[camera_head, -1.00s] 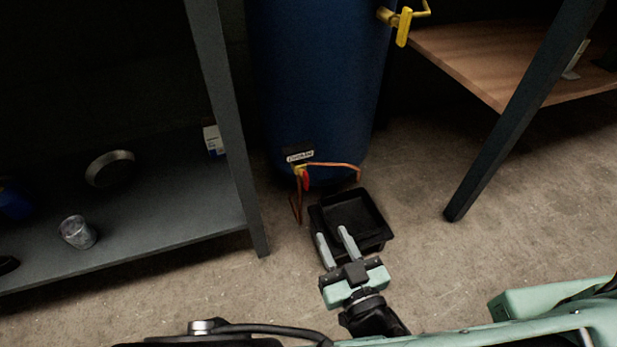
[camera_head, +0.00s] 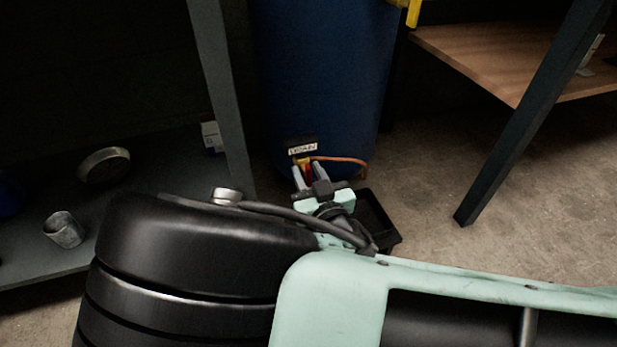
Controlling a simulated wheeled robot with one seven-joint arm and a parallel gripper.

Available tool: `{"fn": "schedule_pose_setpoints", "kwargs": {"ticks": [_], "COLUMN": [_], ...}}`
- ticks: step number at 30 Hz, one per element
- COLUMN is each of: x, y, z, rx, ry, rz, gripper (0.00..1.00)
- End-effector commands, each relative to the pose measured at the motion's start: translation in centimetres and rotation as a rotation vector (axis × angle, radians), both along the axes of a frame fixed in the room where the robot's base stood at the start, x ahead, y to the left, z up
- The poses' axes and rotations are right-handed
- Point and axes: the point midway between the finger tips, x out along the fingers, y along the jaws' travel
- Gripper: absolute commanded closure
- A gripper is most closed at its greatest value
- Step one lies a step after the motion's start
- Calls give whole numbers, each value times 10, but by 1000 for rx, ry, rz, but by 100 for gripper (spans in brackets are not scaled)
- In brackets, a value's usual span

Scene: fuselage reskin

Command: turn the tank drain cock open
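Whether the fingers touch the handle cannot be told. My gripper's body and arm hide the lower part of the cock and pipe.
A black tray (camera_head: 376,222) stands on the floor, partly hidden behind my arm. A dark shelf (camera_head: 140,155) with a metal ring (camera_head: 105,165) and cup (camera_head: 64,230) is at left. A wooden bench shelf (camera_head: 480,62) with a dark leg (camera_head: 500,150) is at right.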

Motion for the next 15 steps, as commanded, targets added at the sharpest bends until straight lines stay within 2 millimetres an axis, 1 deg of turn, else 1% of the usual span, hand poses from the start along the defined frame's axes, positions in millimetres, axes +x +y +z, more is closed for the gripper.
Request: {"fn": "schedule_pose_setpoints", "kwargs": {"ticks": [8,9,12,15], "x": [2,2,2,2], "y": [1,1,1,1], "z": [0,0,0,0], "rx": [0,0,0,0], "ry": [0,0,0,0], "rz": [0,0,0,0], "gripper": [69,75,100,100]}}
